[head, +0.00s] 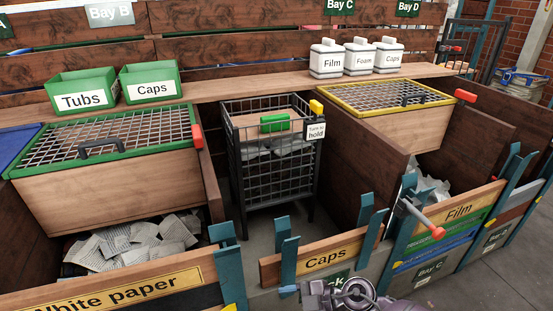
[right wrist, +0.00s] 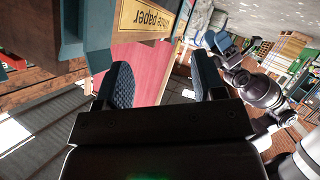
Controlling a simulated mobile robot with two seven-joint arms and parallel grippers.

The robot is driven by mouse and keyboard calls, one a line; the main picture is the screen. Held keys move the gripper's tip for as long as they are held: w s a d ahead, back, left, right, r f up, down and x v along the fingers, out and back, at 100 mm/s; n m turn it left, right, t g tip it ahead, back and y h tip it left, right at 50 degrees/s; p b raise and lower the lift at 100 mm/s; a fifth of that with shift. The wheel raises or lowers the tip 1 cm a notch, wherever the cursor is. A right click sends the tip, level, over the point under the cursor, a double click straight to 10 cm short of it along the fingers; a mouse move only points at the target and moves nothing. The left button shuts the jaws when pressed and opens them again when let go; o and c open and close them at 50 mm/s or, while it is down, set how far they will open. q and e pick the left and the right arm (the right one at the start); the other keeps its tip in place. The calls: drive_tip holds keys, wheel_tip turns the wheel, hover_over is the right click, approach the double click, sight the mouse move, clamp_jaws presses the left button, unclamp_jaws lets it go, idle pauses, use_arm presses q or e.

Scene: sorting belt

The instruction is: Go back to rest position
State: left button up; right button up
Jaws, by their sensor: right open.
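My right gripper (right wrist: 160,80) shows in the right wrist view with its two blue-padded fingers spread wide apart. Nothing is held between them; a reddish panel and a "White paper" board (right wrist: 155,18) show behind the gap. My other arm (right wrist: 262,90) shows at the right of that view, with what looks like its gripper (right wrist: 220,45) at the end, too small to tell open from shut. In the head view, only a grey-purple piece of one of my arms shows at the bottom edge; no fingers are seen there.
Wooden bays with a "White paper" board (head: 110,290), a "Caps" board (head: 322,256) and a "Film" board (head: 455,214) stand close in front. A black wire cart (head: 272,165) stands between two mesh-lidded bins. Green tubs (head: 82,92) and white canisters (head: 326,60) sit on the shelf.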

drive_tip(key=s+d+r+m+t+h, duration=0.3)
drive_tip(key=d+m+t+h, duration=0.2)
drive_tip(key=d+m+t, duration=0.75)
drive_tip(key=s+d+f+m+h, duration=0.4)
drive_tip(key=s+d+m+h, duration=0.2)
drive_tip(key=d+m, duration=0.1)
drive_tip(key=shift+d+h, duration=0.2)
drive_tip(key=shift+h, duration=0.1)
drive_tip(key=s+d+f+g, duration=0.1)
drive_tip(key=s, duration=0.1)
drive_tip(key=s+d+f+m+g+h, duration=0.1)
drive_tip(key=s+d, duration=0.1)
drive_tip(key=s, duration=0.1)
drive_tip(key=s+d+f+m+g, duration=0.1)
drive_tip(key=s, duration=0.2)
drive_tip(key=shift+d+f+h, duration=0.25)
drive_tip(key=shift+h, duration=0.15)
drive_tip(key=shift+c, duration=0.3)
